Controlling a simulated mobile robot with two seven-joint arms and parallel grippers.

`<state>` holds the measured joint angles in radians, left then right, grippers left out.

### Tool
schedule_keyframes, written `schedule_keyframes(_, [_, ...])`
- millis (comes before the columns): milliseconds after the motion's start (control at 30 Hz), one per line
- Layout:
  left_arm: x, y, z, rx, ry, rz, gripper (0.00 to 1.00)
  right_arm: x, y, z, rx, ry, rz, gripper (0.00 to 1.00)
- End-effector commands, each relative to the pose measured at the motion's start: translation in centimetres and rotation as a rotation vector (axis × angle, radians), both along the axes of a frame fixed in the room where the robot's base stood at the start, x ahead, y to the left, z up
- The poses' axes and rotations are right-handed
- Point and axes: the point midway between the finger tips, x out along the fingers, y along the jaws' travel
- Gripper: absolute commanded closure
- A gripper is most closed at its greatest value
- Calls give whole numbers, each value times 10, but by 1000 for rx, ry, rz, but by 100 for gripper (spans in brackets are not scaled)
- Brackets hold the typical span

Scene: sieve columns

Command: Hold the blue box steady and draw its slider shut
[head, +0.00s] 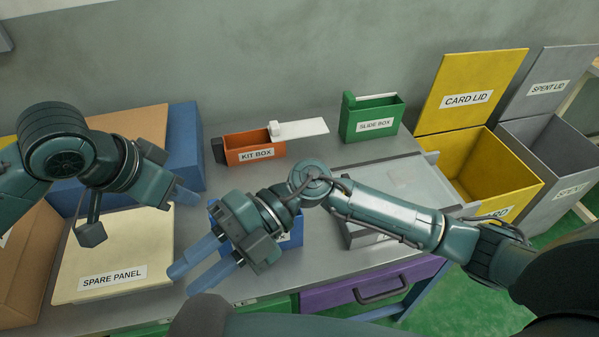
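The small blue box (294,232) stands on the grey worktop near the middle. My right gripper and forearm cover most of it, so only its right end, part of a white label and a bit at the left show. I cannot make out its slider. My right gripper (184,279) is in front of the box and to its left, its two blue fingers apart with nothing seen between them. My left gripper (187,196) is higher, left of the blue box and apart from it. Its fingers overlap in this view, so its opening is unclear.
An orange kit box (259,145) with a white slider sticking out right and a green slide box (367,121) stand behind. A spare panel (150,250) and large blue container (187,145) are left. Open yellow (480,171) and grey (562,165) bins stand right.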

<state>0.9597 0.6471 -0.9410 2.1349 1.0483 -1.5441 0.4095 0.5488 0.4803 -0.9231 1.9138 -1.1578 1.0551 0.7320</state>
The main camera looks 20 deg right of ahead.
Motion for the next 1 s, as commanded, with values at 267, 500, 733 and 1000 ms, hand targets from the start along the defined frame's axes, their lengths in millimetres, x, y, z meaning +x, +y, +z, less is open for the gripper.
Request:
schedule_keyframes(267, [0,0,0,0,0,0,64,63,-80,-58,-720,-327,113,71])
schedule_keyframes(500, [0,0,0,0,0,0,64,133,-155,-48,-1184,-478,-19,71])
schedule_keyframes(733, [0,0,0,0,0,0,64,154,-181,-38,-1327,-514,-91,71])
schedule_keyframes(1000, [0,0,0,0,0,0,64,154,-182,-74,-1332,-513,-92,71])
